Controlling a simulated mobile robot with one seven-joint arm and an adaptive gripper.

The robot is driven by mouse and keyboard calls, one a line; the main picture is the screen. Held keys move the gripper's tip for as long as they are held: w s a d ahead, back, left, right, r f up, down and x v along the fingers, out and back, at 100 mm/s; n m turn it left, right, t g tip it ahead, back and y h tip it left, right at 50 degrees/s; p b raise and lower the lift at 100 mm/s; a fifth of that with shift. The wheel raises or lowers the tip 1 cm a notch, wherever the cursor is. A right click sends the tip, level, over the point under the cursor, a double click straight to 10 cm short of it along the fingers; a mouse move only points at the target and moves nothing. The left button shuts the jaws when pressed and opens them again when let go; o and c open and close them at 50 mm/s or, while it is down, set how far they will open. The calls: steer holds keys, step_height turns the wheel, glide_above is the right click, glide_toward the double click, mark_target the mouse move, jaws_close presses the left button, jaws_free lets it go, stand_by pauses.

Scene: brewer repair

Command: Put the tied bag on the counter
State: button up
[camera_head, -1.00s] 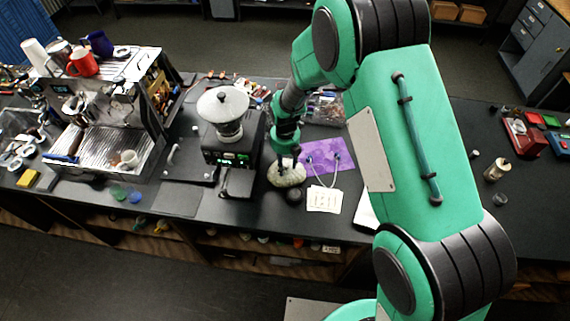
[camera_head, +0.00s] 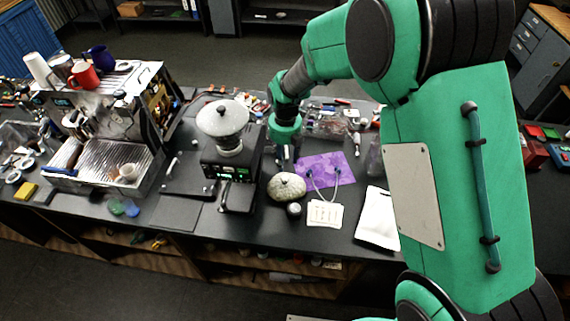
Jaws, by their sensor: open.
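The tied bag (camera_head: 286,187), pale and rounded with a gathered top, sits on the black counter (camera_head: 225,226). It is just right of the coffee grinder (camera_head: 232,165) and beside the left edge of the purple mat. My gripper (camera_head: 284,160) points down just behind and above the bag, with a small gap seen between them. It is open and holds nothing. The fingertips are small and dark here.
The purple mat (camera_head: 328,169) carries a looped cord. A white card (camera_head: 325,213), a small round jar (camera_head: 294,209) and a white pouch (camera_head: 378,219) lie at the front. An espresso machine (camera_head: 97,128) stands left. Clutter lies behind my gripper.

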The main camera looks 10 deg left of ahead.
steer(key=shift+r, duration=0.15)
stand_by(0.8)
steer(key=s+d+r+m+t, duration=0.1)
steer(key=s+d+r+m, duration=0.4)
steer(key=d+r+m, duration=0.55)
steer(key=s+d+r+m+t, duration=0.2)
steer(key=s+d+r+m, duration=0.45)
steer(key=r, duration=0.65)
steer(key=s+d+r+m+t, duration=0.1)
steer(key=s+d+r+m, duration=0.3)
steer(key=s+m, duration=0.5)
steer(key=s+d+r+m+t, duration=0.1)
steer(key=s+d+r+m, duration=0.2)
steer(key=s+d+m, duration=0.6)
steer(key=s+m, duration=0.1)
steer(key=m, duration=0.2)
steer(key=shift+r+m+t, duration=0.3)
steer(key=shift+r+m, duration=0.1)
steer(key=shift+s+f, duration=0.1)
step_height(320, 180, down, 15)
steer(key=b, duration=1.5)
